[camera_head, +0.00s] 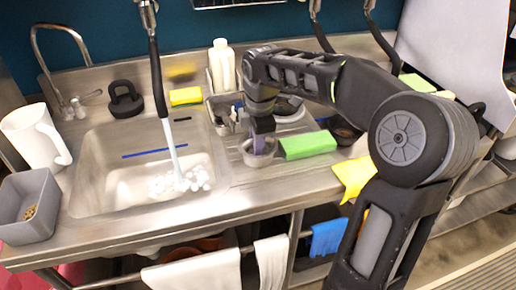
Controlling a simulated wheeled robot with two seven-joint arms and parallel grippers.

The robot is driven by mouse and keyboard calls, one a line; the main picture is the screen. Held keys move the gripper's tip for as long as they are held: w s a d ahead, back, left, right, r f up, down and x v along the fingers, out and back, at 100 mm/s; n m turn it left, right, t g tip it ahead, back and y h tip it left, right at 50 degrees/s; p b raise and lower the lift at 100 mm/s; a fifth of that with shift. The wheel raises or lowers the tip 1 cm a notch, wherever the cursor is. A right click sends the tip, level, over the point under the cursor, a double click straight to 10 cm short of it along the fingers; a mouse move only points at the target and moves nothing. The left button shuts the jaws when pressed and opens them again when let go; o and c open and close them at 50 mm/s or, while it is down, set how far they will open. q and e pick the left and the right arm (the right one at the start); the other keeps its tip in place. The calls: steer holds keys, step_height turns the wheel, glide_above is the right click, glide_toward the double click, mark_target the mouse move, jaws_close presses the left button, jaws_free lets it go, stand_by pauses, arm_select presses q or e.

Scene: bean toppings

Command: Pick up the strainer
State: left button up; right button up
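A small round metal cup (247,160), which looks like the strainer, sits on the steel counter just right of the sink. My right gripper (259,143) points down into its opening from above. The fingertips are small and partly hidden by the cup's rim, so I cannot tell whether they are apart or closed on it. The cup appears to rest on the counter. My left gripper is not in view.
A green sponge (308,145) lies right of the cup. The sink (105,165) has running water. A grey bin (28,212) and white pitcher (35,135) stand at left. A white bottle (222,66) and yellow sponge (186,96) are behind. A yellow cloth (354,176) hangs at the front edge.

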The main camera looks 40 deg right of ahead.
stand_by(0.4)
jaws_close()
